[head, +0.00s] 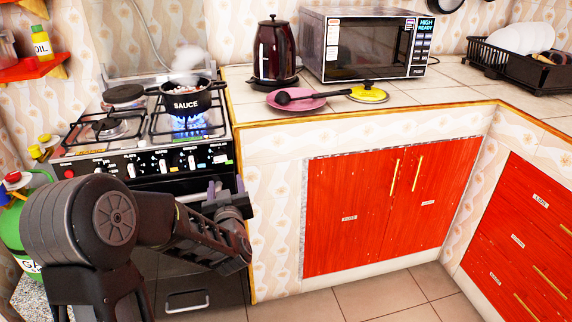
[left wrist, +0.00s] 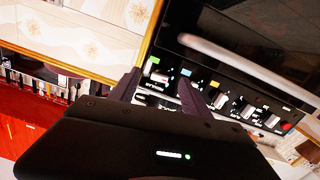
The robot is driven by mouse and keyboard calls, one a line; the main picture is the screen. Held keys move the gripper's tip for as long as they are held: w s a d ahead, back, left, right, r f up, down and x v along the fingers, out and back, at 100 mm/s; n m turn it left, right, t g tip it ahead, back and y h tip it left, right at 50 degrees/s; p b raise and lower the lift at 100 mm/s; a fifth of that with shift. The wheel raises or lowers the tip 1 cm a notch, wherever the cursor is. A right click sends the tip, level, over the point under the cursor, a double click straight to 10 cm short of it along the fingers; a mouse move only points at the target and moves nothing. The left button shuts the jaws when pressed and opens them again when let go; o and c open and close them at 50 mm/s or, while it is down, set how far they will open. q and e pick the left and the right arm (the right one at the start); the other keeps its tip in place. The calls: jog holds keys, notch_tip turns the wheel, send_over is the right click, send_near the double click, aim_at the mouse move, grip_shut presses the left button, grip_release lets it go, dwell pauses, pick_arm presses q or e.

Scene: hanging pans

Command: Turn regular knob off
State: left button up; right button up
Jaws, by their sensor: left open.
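The stove's black control panel (head: 145,164) carries a row of white knobs, with one knob (head: 192,162) near its right end. Small labels are too small to read, so I cannot tell which is the regular knob. Blue flames (head: 190,124) burn under the black sauce pot (head: 186,101). My left gripper (head: 224,190) is open and empty in front of the stove's right end, below the panel. In the left wrist view its fingers (left wrist: 158,90) point toward the panel, and a knob (left wrist: 220,99) shows just beyond the right finger, apart from it. My right gripper is out of view.
The oven's bar handle (left wrist: 245,67) juts out near the panel. A kettle (head: 275,52), a microwave (head: 368,45) and a pink plate (head: 296,99) are on the counter. A green gas bottle (head: 14,235) stands at the left.

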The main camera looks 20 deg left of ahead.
aim_at(220, 158)
pick_arm(q)
jog(key=shift+a+r+y, duration=0.25)
jog(key=shift+r+y, duration=0.35)
jog(key=shift+r, duration=0.25)
jog(key=x, duration=0.8)
jog(key=shift+b, duration=0.3)
jog(key=shift+s, duration=0.1)
grip_shut()
